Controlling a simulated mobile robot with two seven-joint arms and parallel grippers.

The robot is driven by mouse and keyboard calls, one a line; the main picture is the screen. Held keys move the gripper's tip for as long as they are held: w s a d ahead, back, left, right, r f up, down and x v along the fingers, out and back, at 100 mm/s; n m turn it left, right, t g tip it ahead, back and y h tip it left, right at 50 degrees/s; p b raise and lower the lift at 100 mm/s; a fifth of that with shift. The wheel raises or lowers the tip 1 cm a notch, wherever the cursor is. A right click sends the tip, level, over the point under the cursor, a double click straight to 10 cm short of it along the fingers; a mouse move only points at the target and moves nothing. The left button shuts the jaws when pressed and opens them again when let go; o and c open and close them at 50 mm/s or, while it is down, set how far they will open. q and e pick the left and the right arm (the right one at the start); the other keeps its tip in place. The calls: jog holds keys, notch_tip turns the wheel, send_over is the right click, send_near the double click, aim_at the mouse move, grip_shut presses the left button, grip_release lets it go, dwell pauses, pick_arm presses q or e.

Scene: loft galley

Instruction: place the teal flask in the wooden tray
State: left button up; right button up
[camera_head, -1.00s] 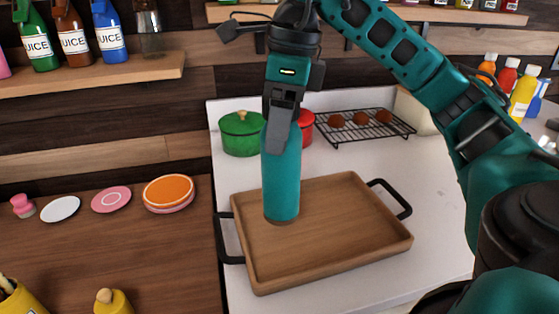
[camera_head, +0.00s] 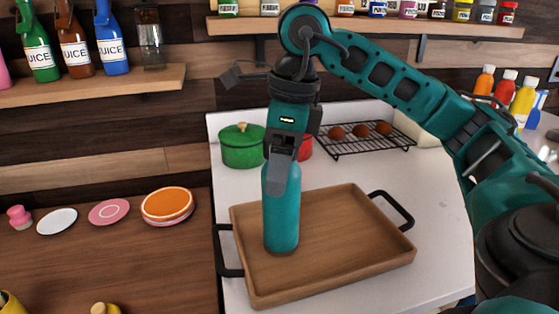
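The teal flask (camera_head: 282,215) stands upright over the left part of the wooden tray (camera_head: 350,262). Its base appears at the tray floor, though I cannot tell for certain whether it touches. The tray is brown with black handles and lies on the white counter. My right gripper (camera_head: 282,172) points down from above, shut on the upper part of the flask. The fingers hide the flask's top. My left gripper is not in view.
A green pot (camera_head: 242,146) and a red pot (camera_head: 305,147) stand behind the tray, beside a black wire rack (camera_head: 366,143) with brown round items. Plates, including an orange one (camera_head: 167,203), lie on the wooden surface at left. The tray's right part is clear.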

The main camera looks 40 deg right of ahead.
jog(key=shift+o, duration=0.8)
jog(key=shift+r, duration=0.2)
jog(key=r+p, duration=0.1)
jog(key=r, duration=0.2)
jog(key=r+p, duration=0.2)
jog(key=r, duration=0.1)
jog(key=s+d+r+p, duration=0.1)
jog(key=r, duration=0.3)
jog(key=shift+s+d+r+p, duration=0.15)
jog(key=shift+r+p, duration=0.3)
jog(key=shift+r, duration=0.4)
